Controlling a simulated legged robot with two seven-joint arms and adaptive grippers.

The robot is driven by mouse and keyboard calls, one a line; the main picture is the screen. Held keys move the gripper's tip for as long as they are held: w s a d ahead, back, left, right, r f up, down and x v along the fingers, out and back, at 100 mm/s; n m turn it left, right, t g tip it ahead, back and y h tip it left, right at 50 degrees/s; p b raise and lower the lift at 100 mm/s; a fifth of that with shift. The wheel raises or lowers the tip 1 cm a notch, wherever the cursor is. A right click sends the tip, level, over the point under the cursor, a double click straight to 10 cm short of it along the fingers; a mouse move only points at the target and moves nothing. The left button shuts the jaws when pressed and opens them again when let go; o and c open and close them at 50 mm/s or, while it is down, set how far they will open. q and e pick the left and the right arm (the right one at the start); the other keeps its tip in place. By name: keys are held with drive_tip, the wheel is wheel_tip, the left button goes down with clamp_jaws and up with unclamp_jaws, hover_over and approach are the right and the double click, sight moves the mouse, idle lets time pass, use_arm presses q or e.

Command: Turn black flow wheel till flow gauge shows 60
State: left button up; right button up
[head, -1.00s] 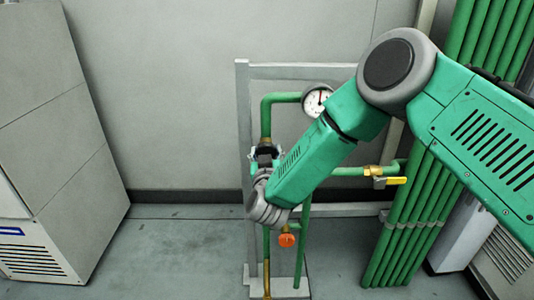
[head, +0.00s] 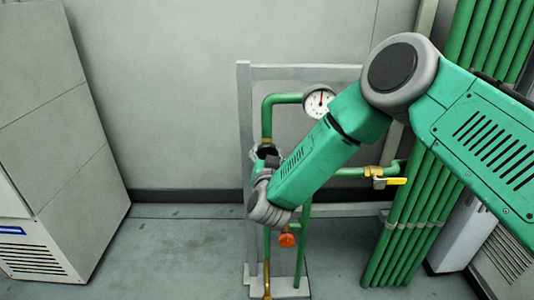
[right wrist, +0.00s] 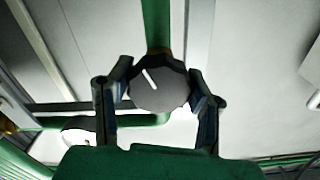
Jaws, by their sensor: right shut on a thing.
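The black flow wheel (right wrist: 158,92) is in the middle of the right wrist view, with a white mark pointing to the upper left. My right gripper (right wrist: 160,86) is shut on the wheel, one finger on each side of its rim. In the head view my right gripper (head: 265,156) is at the upright green pipe, and the wheel is mostly hidden by it. The round white flow gauge (head: 320,103) is above and right of the gripper. Its needle points roughly upward; the numbers are too small to read. My left gripper is out of view.
A yellow lever valve (head: 396,181) is on the pipe to the right, below my forearm. An orange knob (head: 287,240) is below the gripper. Thick green pipes (head: 415,215) stand at the right. A grey cabinet (head: 60,150) is at the left; the floor between is clear.

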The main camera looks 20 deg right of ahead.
drive_tip(key=shift+m, duration=2.2)
drive_tip(key=o, duration=1.2)
drive_tip(key=shift+s, duration=0.1)
drive_tip(key=shift+s+a, duration=0.15)
drive_tip(key=shift+s, duration=0.15)
drive_tip(key=v, duration=1.1)
